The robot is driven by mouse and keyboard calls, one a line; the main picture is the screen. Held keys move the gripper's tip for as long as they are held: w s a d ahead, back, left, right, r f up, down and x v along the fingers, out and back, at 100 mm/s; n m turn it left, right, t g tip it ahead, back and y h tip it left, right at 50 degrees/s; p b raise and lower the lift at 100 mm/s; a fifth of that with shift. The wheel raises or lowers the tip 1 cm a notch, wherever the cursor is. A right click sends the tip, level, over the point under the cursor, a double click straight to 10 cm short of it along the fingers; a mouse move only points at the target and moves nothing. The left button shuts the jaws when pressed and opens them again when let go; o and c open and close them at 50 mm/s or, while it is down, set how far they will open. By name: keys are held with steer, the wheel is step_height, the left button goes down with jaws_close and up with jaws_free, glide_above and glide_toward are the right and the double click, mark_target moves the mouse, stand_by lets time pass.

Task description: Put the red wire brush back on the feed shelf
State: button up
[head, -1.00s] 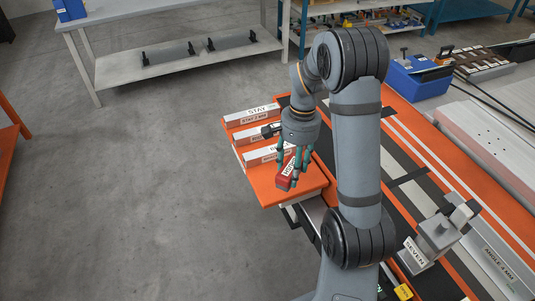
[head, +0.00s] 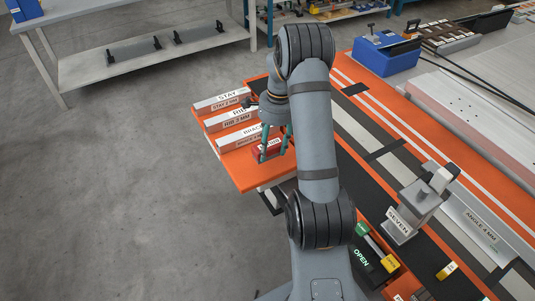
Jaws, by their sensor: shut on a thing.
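My gripper (head: 275,146), with green fingers, points down over the near part of the orange shelf (head: 244,178) in the head view. It is shut on the red wire brush (head: 266,152), which shows as a red block-like body with a white label; no bristles can be made out. The brush is in front of the BRACE box (head: 238,138), by its right end. I cannot tell whether its underside touches the shelf. My arm hides part of the shelf's right side.
The RIB box (head: 231,119) and the STAY box (head: 222,102) stand in a row behind the BRACE box. The shelf's front left corner is bare. To the right are a grey SEVEN block (head: 406,211), a blue box (head: 387,55) and a yellow block (head: 447,271).

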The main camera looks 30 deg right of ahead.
mark_target(268, 157)
steer(key=shift+w+a+f, duration=0.15)
steer(key=shift+a, duration=0.1)
steer(key=shift+a+f, duration=0.1)
steer(key=shift+f, duration=1.95)
steer(key=shift+f, duration=0.1)
steer(key=shift+f, duration=0.15)
steer(key=o, duration=1.1)
steer(key=shift+o, duration=0.2)
steer(key=r, duration=0.4)
steer(key=d+r, duration=0.1)
steer(key=r, duration=0.7)
steer(key=shift+d+r+p, duration=0.25)
steer(key=shift+d+p, duration=0.05)
steer(key=shift+p, duration=0.05)
